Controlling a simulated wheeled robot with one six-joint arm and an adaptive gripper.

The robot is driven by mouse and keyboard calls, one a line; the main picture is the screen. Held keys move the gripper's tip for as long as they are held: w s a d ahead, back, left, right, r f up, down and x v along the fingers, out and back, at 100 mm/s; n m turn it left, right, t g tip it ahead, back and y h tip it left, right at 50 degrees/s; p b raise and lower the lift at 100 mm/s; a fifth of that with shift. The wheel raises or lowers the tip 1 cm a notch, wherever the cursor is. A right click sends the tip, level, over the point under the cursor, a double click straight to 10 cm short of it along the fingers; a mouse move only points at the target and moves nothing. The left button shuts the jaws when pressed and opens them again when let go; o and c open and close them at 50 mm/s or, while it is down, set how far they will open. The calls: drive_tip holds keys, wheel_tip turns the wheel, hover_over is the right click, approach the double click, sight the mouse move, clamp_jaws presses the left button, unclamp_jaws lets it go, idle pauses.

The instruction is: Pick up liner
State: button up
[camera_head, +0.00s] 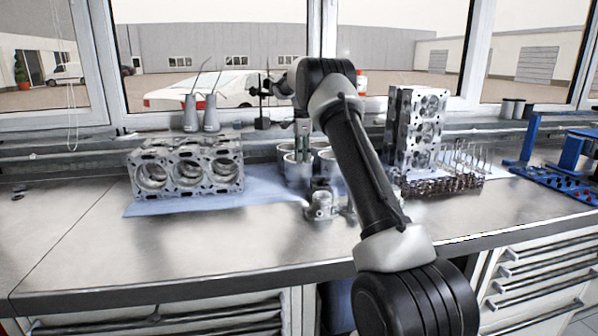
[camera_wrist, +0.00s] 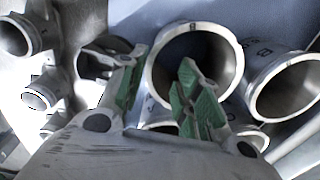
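Several metal cylinder liners (camera_head: 298,174) stand upright in a group on the blue cloth in the middle of the bench. In the wrist view one liner (camera_wrist: 152,78) shows its round open top close to my gripper, and another liner (camera_wrist: 252,88) is to its right. My gripper (camera_wrist: 162,96) is open, its two green-padded fingers apart. The right finger overlaps the near liner's mouth and the left finger is outside its left rim. I cannot tell whether either finger touches it. In the head view my gripper (camera_head: 302,140) points down at the liners, partly hiding them.
An engine block (camera_head: 185,172) lies left of the liners. A cylinder head (camera_head: 415,130) stands to the right, with valves (camera_head: 468,160) beside it. A small metal housing (camera_head: 320,205) sits in front of the liners. The front left bench (camera_head: 150,255) is clear.

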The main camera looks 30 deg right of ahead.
hover_over(301, 189)
wheel_tip(301, 189, down, 8)
drive_tip(key=shift+w+d+r, duration=0.1)
drive_tip(key=shift+w+r, duration=0.05)
drive_tip(key=shift+r, duration=0.15)
clamp_jaws()
